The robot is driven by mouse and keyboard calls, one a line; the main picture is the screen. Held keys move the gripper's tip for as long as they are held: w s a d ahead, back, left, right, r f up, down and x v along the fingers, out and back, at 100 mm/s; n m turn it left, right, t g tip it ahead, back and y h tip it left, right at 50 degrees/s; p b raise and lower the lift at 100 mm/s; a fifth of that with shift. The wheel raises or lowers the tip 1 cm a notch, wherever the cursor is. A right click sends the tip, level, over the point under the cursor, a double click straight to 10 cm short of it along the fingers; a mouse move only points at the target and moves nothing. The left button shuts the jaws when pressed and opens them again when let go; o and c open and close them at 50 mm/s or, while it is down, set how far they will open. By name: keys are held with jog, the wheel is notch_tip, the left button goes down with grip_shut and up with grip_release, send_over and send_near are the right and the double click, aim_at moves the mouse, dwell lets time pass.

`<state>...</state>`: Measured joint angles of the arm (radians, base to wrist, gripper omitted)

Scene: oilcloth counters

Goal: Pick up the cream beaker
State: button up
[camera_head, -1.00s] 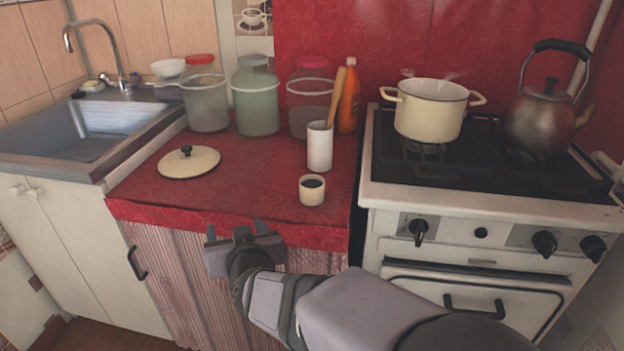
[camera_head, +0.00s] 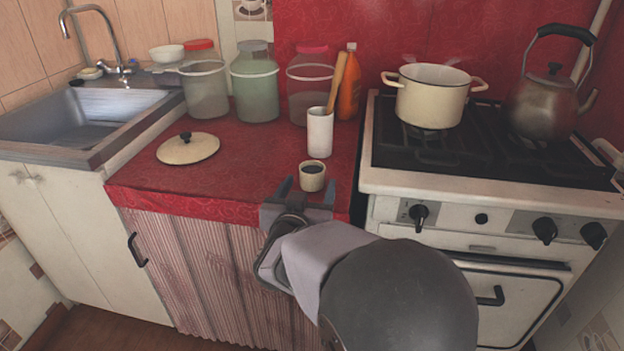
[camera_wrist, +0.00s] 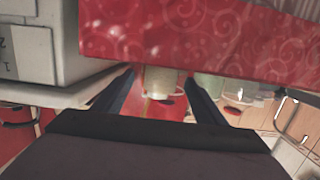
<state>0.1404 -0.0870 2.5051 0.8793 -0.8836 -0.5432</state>
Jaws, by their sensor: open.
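The cream beaker (camera_head: 312,178) stands upright on the red counter (camera_head: 240,165) near its front edge, with something dark inside. My gripper (camera_head: 307,187) is open and empty at the counter's front edge, its two fingers pointing toward the beaker. The fingertips are close to the beaker's near side. In the wrist view, which looks upside down, the beaker (camera_wrist: 158,80) appears between the two dark fingers. Whether the fingers reach past its sides is hard to tell.
A white cylinder (camera_head: 320,135) holding a wooden utensil stands just behind the beaker. A pot lid (camera_head: 187,149) lies to the left. Several jars and an orange bottle (camera_head: 348,88) line the back. The stove (camera_head: 480,185) with pot and kettle is right.

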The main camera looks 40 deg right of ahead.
aim_at(310, 183)
jog(key=shift+f+b+x, duration=0.1)
jog(key=shift+b+x, duration=0.35)
jog(key=shift+x, duration=0.85)
jog(key=shift+f+b+x, duration=0.15)
jog(key=shift+b+x, duration=0.3)
jog(key=shift+x, duration=0.85)
jog(key=shift+w+a, duration=0.1)
jog(key=c, duration=1.1)
